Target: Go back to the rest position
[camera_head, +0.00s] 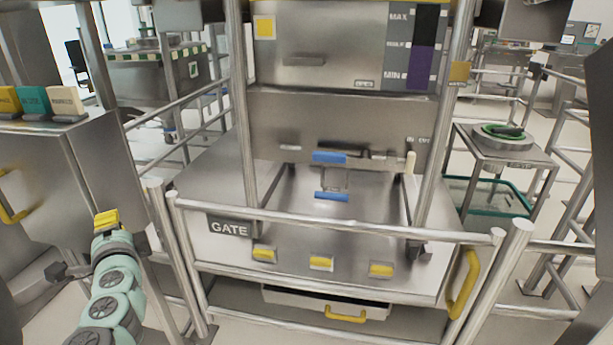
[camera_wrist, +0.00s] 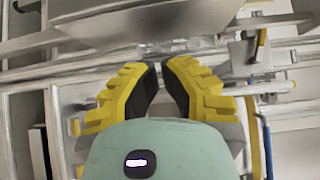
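My gripper (camera_head: 106,219) is at the lower left in the head view, at the end of my pale green arm. It stands outside the railing, left of the gate sign (camera_head: 229,228), with its yellow fingers up. In the wrist view my gripper (camera_wrist: 161,80) shows two ridged yellow fingers with black pads. A narrow gap is between the pads, so it is slightly open. Nothing shows between them. The wrist view's background is blurred, with metal surfaces and rails beyond the fingers.
A metal railing (camera_head: 330,228) crosses in front of a steel machine. A drawer with a yellow handle (camera_head: 345,316) is beneath it. A steel cabinet (camera_head: 50,165) with colored blocks on top stands close left of my gripper. A side table (camera_head: 505,150) is at right.

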